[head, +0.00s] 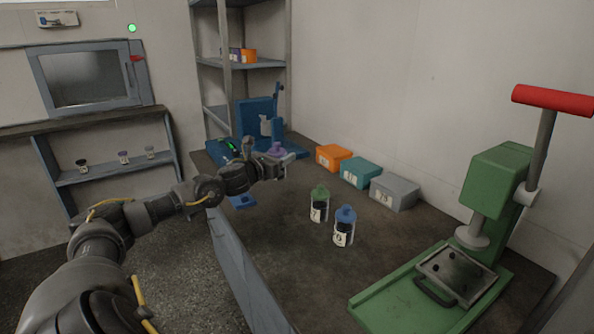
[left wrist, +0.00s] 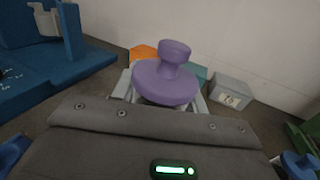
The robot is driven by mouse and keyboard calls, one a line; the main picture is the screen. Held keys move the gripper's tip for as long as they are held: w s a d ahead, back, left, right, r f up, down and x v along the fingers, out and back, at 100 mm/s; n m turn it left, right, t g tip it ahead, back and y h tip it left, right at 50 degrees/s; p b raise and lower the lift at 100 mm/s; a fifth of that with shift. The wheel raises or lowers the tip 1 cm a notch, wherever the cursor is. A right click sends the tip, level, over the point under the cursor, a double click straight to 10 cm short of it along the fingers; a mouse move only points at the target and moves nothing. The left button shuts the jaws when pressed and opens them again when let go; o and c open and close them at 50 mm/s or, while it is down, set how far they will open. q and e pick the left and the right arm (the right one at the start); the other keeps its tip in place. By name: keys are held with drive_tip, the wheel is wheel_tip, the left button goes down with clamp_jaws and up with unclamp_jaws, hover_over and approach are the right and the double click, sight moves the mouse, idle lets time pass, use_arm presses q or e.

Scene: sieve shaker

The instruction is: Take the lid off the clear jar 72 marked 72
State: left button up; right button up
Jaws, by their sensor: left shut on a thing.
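A purple knobbed lid (head: 277,147) shows at my left gripper (head: 284,160), over the back part of the dark bench. In the left wrist view the lid (left wrist: 167,78), with its round knob and wide flange, sits between the gripper's fingers, which are shut on it. Whether a jar is under the lid is hidden by the gripper. A clear jar with a green lid (head: 319,204) and one with a blue lid (head: 344,227) stand upright on the bench, both labelled; their numbers are too small to read surely. My right gripper is out of view.
Orange (head: 333,158), teal (head: 361,172) and grey (head: 393,192) boxes line the wall side. A blue device (head: 257,122) stands behind my gripper. A green press (head: 495,185) with a red handle stands at right. Bare bench lies around the two jars.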

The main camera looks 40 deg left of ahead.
use_arm(q)
drive_tip(key=s, duration=0.1)
drive_tip(key=s+r, duration=0.1)
drive_tip(key=s+a+b, duration=0.1)
drive_tip(key=s, duration=0.1)
drive_tip(key=shift+a+r, duration=0.1)
drive_tip(key=shift+r, duration=0.1)
drive_tip(key=shift+s+a+r, duration=0.15)
drive_tip(key=shift+s+r, duration=0.2)
drive_tip(key=shift+s, duration=0.2)
drive_tip(key=shift+s+a+r, duration=0.1)
drive_tip(key=shift+s+r, duration=0.2)
drive_tip(key=shift+s, duration=0.2)
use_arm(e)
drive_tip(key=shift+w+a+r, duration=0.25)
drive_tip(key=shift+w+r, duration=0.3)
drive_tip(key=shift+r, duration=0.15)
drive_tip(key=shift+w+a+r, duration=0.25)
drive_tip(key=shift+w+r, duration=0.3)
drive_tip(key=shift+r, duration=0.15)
use_arm(q)
drive_tip(key=o, duration=0.3)
drive_tip(key=c, duration=0.6)
drive_tip(key=shift+c, duration=0.2)
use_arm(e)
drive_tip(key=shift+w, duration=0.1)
